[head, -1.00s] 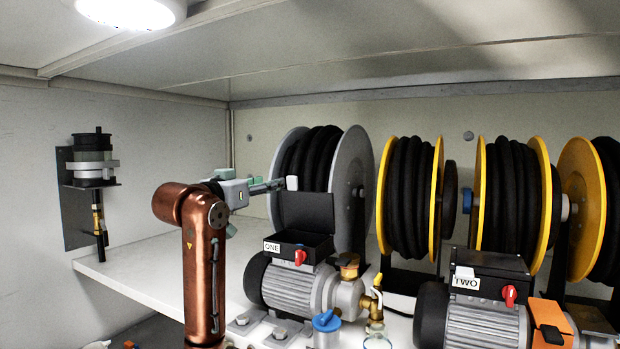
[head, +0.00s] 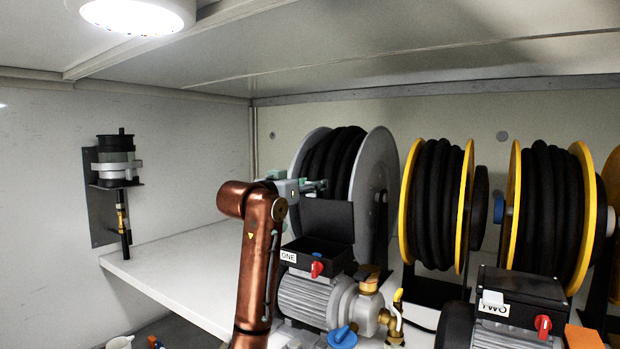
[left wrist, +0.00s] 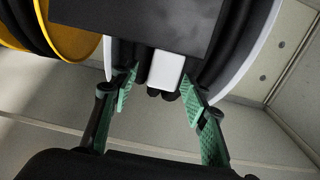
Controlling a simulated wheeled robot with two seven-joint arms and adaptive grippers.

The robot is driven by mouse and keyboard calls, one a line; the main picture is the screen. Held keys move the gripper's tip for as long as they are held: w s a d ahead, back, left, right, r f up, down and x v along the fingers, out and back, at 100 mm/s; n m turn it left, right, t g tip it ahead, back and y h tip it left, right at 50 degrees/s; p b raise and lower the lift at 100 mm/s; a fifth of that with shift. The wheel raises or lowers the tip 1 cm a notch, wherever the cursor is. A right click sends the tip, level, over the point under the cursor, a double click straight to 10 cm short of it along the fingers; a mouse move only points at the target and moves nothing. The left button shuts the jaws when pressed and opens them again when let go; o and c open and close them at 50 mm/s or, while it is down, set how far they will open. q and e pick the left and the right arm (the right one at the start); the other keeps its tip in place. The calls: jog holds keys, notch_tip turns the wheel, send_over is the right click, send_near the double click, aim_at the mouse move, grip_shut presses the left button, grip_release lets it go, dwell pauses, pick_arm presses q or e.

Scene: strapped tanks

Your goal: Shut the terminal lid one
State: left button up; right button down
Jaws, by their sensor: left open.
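Terminal lid one (head: 327,220) is a black panel standing raised, roughly upright, at the back of the black terminal box marked ONE (head: 318,256). The box is open and has a red knob on its front. My left gripper (head: 316,186) is at the lid's top edge, open. In the left wrist view the lid (left wrist: 130,22) is a dark panel at the top. A white tab (left wrist: 167,68) sticks out from its edge, between the green finger pads of the left gripper (left wrist: 160,100), with gaps on both sides. My right gripper is not in view.
A grey hose reel (head: 374,190) stands close behind the lid, with yellow reels (head: 437,205) to the right. A pump motor (head: 315,297) is under box ONE. Terminal box TWO (head: 522,289) is at the right, closed. The white shelf (head: 170,265) is clear at left.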

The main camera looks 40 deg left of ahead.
pick_arm(q)
jog(key=shift+w+a, duration=0.15)
jog(key=shift+w, duration=0.05)
jog(key=shift+c, duration=0.3)
grip_shut()
dwell(0.3)
